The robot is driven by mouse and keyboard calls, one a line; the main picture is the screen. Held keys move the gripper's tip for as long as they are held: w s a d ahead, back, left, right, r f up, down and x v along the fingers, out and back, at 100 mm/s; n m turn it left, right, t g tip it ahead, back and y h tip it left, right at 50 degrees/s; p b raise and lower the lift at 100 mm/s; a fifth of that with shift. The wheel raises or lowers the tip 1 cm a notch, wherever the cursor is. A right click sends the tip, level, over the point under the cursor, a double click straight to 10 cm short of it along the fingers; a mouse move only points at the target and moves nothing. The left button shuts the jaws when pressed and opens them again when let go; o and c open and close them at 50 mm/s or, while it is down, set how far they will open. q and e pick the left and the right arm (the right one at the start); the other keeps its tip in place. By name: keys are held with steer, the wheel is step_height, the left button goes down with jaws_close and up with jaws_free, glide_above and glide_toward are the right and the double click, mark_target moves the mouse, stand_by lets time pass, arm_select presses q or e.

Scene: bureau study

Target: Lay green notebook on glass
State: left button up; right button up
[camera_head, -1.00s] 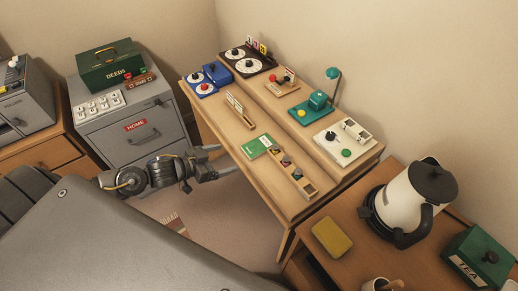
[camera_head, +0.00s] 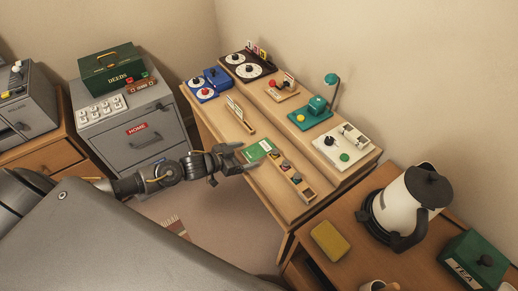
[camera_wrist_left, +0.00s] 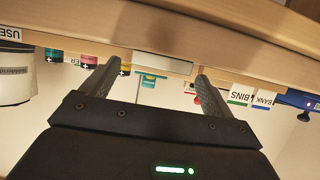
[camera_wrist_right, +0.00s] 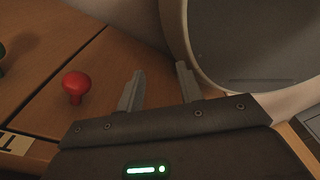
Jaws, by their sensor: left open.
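I cannot make out a glass surface for certain in any view.
A red knob (camera_wrist_right: 76,84) is left of my right gripper.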

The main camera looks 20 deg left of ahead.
arm_select(q)
steer(key=shift+x, duration=0.95)
steer(key=shift+s, duration=0.1)
steer(key=shift+c, duration=0.2)
steer(key=c, duration=1.1)
steer(key=shift+c, duration=0.2)
steer(key=shift+r, duration=0.1)
